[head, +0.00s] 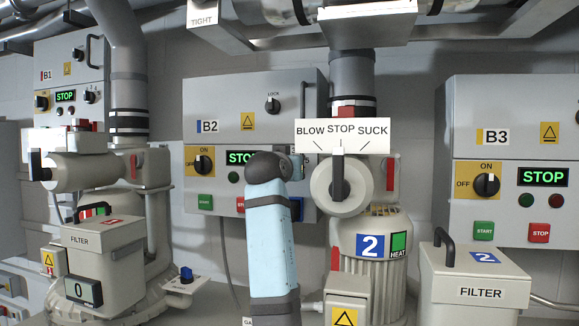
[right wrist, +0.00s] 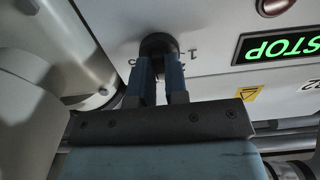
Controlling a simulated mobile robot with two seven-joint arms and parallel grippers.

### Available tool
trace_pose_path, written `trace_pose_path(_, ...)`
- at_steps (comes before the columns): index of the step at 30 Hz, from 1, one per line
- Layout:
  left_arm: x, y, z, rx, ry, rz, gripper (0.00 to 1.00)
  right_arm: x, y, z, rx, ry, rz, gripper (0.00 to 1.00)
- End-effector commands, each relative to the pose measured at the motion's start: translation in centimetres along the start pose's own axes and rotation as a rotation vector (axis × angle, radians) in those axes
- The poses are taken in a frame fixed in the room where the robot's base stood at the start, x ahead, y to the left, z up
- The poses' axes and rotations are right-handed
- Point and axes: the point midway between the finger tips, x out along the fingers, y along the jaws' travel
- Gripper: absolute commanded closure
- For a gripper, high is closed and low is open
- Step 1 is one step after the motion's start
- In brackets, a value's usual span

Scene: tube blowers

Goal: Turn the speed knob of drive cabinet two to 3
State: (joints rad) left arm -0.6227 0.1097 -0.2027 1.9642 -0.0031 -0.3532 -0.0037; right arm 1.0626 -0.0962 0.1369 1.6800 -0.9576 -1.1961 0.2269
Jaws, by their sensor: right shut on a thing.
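Drive cabinet two (head: 230,95), marked B2, stands in the middle of the head view, with a green STOP display (head: 237,158). My right arm and a white sign hide its speed knob there. In the right wrist view, which is upside down, the black speed knob (right wrist: 157,44) sits on the pale panel beside the display (right wrist: 278,48). My right gripper (right wrist: 160,66) is shut on this knob, one blue finger on each side. A printed 1 shows next to the knob; the other marks and the pointer are partly hidden or unclear. My left gripper is not in view.
A BLOW STOP SUCK sign (head: 343,136) and a blower (head: 375,245) marked 2 stand close to the right of my arm. Cabinet B2 also carries an ON/OFF switch (head: 203,164) and a green START button (head: 205,202). Cabinet B3 (head: 520,100) stands further right.

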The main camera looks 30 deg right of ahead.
Motion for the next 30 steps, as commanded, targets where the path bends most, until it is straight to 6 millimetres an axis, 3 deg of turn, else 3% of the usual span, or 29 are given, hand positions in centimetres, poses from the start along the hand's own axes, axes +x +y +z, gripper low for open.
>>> trace_pose_path(11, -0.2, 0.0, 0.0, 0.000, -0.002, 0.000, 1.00, -0.1, 0.1, -0.4, -0.002, 0.008, 0.000, 1.00)
trace_pose_path(12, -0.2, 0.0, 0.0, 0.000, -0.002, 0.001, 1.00, -0.1, 0.1, -0.4, -0.001, 0.008, 0.000, 0.82)
trace_pose_path(15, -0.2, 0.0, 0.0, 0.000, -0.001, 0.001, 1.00, -0.1, 0.1, -0.4, -0.001, 0.007, 0.000, 0.61)
trace_pose_path(25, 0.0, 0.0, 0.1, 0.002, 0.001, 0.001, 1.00, -0.4, 0.0, -0.1, -0.002, 0.003, -0.001, 0.61)
trace_pose_path(30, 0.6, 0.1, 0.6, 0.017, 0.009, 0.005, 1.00, -2.7, 0.0, 0.2, 0.000, 0.004, -0.002, 0.61)
